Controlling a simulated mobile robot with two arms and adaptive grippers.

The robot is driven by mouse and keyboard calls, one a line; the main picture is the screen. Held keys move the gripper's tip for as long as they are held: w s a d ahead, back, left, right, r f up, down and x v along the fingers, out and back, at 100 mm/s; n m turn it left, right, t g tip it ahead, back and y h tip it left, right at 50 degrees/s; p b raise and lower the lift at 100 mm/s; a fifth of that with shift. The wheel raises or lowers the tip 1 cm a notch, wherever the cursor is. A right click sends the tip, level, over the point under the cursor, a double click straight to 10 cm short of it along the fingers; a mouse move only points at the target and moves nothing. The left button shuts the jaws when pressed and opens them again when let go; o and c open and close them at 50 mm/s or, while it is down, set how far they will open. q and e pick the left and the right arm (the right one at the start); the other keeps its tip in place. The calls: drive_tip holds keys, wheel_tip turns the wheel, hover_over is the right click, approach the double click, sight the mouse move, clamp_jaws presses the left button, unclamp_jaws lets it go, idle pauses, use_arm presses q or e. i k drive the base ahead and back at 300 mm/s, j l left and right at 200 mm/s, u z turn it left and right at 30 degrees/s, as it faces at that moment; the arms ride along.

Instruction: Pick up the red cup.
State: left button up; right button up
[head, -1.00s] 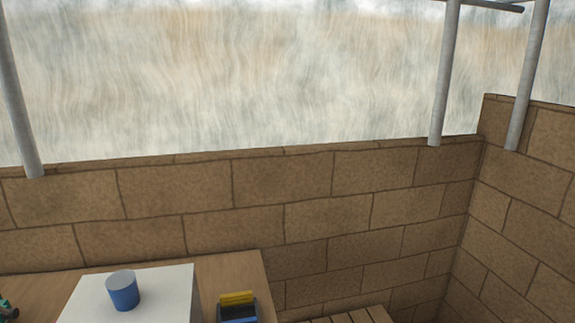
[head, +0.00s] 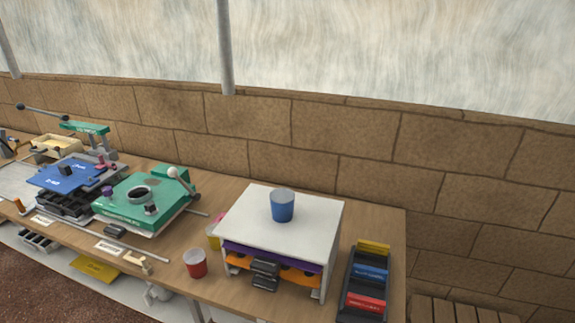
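The red cup (head: 195,264) stands upright near the front edge of the wooden workbench (head: 390,225), left of a white-topped stand. Its rim and inside look pale. A blue cup (head: 282,206) stands on top of the white stand (head: 245,222). A yellow object (head: 213,238), perhaps another cup, is partly hidden behind the stand's left side. Neither of my grippers shows in the head view.
Left of the red cup is a green machine (head: 140,204) with a lever, then a blue-topped machine (head: 68,173). A black tray (head: 349,292) with coloured blocks sits right of the stand. A slatted wooden surface (head: 450,308) is at lower right.

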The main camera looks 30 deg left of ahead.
sight(195, 260)
drive_tip(key=k+l+u, duration=0.1)
drive_tip(key=u, duration=1.25)
